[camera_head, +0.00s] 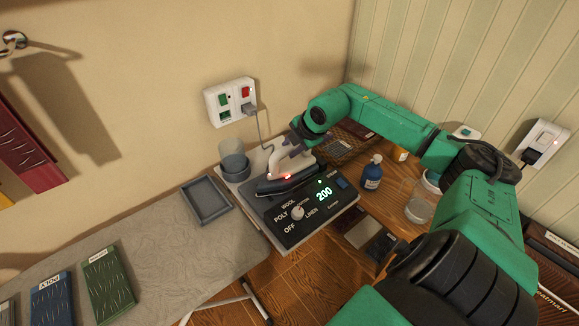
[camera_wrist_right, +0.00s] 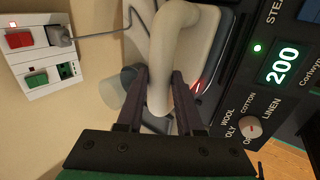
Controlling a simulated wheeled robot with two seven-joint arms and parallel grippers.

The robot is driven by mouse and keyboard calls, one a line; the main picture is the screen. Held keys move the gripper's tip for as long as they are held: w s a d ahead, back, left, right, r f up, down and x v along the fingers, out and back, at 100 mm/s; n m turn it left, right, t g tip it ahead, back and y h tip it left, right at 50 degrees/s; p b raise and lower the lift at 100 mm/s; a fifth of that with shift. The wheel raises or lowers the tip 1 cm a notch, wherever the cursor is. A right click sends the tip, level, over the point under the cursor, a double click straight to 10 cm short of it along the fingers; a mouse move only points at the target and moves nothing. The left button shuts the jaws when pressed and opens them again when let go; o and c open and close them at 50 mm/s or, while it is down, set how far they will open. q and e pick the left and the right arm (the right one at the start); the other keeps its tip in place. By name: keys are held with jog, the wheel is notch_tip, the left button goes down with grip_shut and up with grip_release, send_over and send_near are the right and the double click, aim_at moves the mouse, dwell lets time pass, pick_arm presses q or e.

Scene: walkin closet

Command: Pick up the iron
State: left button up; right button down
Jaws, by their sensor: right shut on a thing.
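The iron (camera_head: 283,178) has a pale handle and a dark base with a small red light. It sits on the black-fronted iron station (camera_head: 345,204), whose display reads 200. In the right wrist view the iron's pale curved handle (camera_wrist_right: 174,45) runs between the two dark fingers. My right gripper (camera_head: 292,143) is shut on the handle, reaching in from the right; its fingers also show in the right wrist view (camera_wrist_right: 158,92). The lower part of the iron is partly hidden in the wrist view. My left gripper does not show.
Grey cups (camera_head: 234,160) stand close behind the station. A grey tray (camera_head: 207,200) lies on the ironing board (camera_head: 150,240) to the left. A blue bottle (camera_head: 372,173) and a glass jug (camera_head: 420,204) stand right of the station. A wall socket (camera_head: 230,102) has a cord plugged in.

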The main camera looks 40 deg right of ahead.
jog(key=shift+w+r, duration=0.15)
jog(key=shift+w, duration=0.05)
